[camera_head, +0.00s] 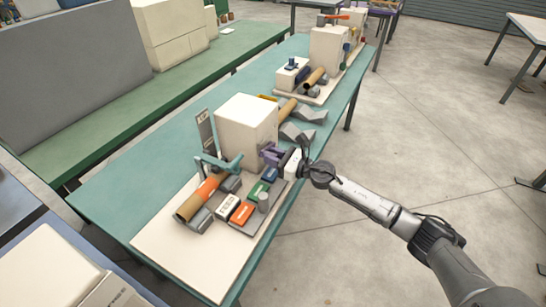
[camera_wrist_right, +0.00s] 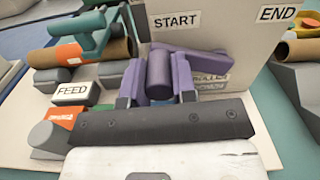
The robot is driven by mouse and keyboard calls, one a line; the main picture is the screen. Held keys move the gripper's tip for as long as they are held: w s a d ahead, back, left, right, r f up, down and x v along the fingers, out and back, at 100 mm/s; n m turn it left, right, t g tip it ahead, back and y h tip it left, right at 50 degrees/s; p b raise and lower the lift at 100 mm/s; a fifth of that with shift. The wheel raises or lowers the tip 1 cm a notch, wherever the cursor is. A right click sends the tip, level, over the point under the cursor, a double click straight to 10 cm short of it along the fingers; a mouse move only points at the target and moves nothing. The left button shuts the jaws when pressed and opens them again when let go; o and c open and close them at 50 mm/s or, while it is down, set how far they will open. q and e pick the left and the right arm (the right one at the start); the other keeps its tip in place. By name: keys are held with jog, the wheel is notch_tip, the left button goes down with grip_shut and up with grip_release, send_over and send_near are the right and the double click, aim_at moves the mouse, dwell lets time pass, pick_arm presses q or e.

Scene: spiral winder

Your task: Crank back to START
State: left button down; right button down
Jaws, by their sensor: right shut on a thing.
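The purple crank (camera_head: 270,153) sits on the front of the cream winder box (camera_head: 246,118). My right gripper (camera_head: 277,158) reaches it from the right. In the right wrist view the two fingers of this gripper (camera_wrist_right: 158,90) are shut on the crank's round purple knob (camera_wrist_right: 158,74). A purple bar extends right of the knob along the panel. The START label (camera_wrist_right: 175,21) is on the panel just above the knob, and the END label (camera_wrist_right: 277,14) is farther right. A label behind the fingers is partly hidden. My left gripper is not in view.
A brown tube with an orange band (camera_head: 211,184) lies left of the crank under a teal arm (camera_head: 220,163). A FEED button (camera_wrist_right: 70,93) and other coloured blocks stand in front. Grey wedges (camera_head: 297,133) lie right of the box. The board's near left part is clear.

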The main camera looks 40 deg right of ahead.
jog(key=c, duration=0.9)
grip_release()
jog(key=shift+s, duration=0.15)
jog(key=v, duration=1.3)
jog(key=shift+s+d, duration=0.2)
jog(key=shift+s, duration=0.05)
